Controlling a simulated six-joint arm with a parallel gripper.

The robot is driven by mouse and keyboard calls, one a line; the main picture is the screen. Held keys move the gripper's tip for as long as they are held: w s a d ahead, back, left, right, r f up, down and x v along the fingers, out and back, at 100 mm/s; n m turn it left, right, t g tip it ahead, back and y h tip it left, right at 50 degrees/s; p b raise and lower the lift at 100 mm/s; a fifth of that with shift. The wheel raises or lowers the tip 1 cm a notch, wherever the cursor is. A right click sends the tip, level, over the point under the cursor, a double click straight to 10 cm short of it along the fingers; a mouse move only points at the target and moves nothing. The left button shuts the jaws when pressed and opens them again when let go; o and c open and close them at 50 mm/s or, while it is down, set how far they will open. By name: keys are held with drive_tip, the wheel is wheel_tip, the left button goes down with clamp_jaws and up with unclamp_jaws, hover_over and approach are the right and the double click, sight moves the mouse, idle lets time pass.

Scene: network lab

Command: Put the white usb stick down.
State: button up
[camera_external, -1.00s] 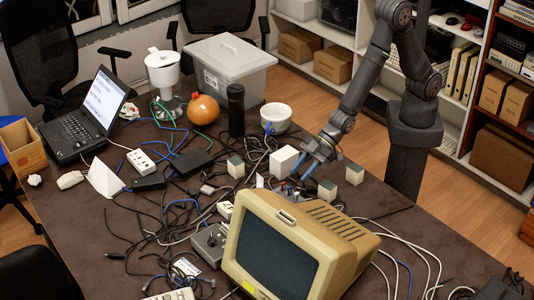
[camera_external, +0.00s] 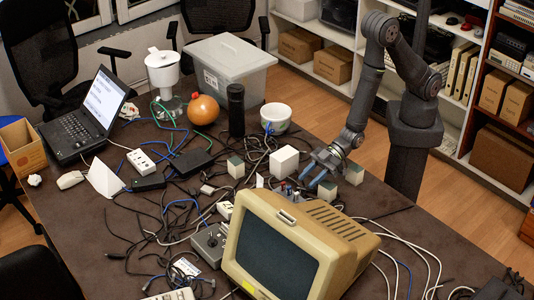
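My gripper (camera_external: 314,178) is low over the table, behind the beige monitor and just right of a plain white box. Its two blue fingers show a little apart. I cannot make out whether anything is between them. I cannot pick out the white usb stick for certain; it may be too small to see or hidden by the fingers or the monitor.
The beige monitor (camera_external: 292,245) stands in front of my gripper. The white box (camera_external: 284,161) is on its left. Grey-white cubes (camera_external: 327,191) (camera_external: 354,175) stand close on its right. Tangled cables cover the table's middle. The table's right part (camera_external: 400,213) is fairly clear.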

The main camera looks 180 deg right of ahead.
sight(297, 193)
drive_tip(key=shift+f, duration=0.45)
drive_tip(key=x, duration=0.5)
clamp_jaws()
